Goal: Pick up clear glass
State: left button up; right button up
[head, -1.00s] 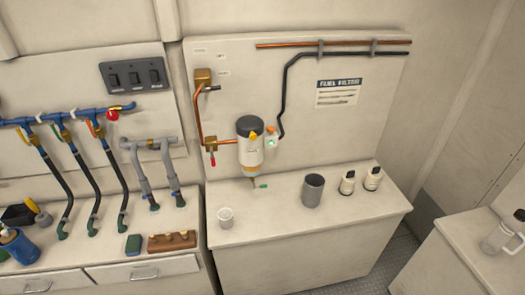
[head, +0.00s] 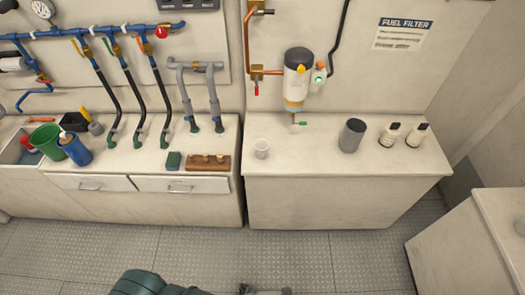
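A small clear glass (head: 262,149), looking whitish and empty, stands upright on the right-hand counter near its left end. It is below and to the left of the fuel filter (head: 298,75). At the bottom edge of the head view, a dark teal part of my own arm shows, with a cut-off grey piece (head: 265,291) beside it that may belong to my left gripper. Its fingers cannot be made out. It is well apart from the glass. My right gripper is not in view.
On the same counter (head: 350,200) stand a dark grey cup (head: 352,135) and two white bottles (head: 389,135). The left counter holds a green bucket (head: 46,141), a blue container (head: 75,149) and a wooden block (head: 208,163). Open metal floor (head: 330,260) lies in front.

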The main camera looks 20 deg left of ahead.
aim_at(261, 145)
jog(key=i+l+u, duration=0.15)
jog(key=u, duration=0.3)
jog(key=i+l+u, duration=0.15)
jog(key=l+u, duration=0.3)
jog(key=j, duration=0.1)
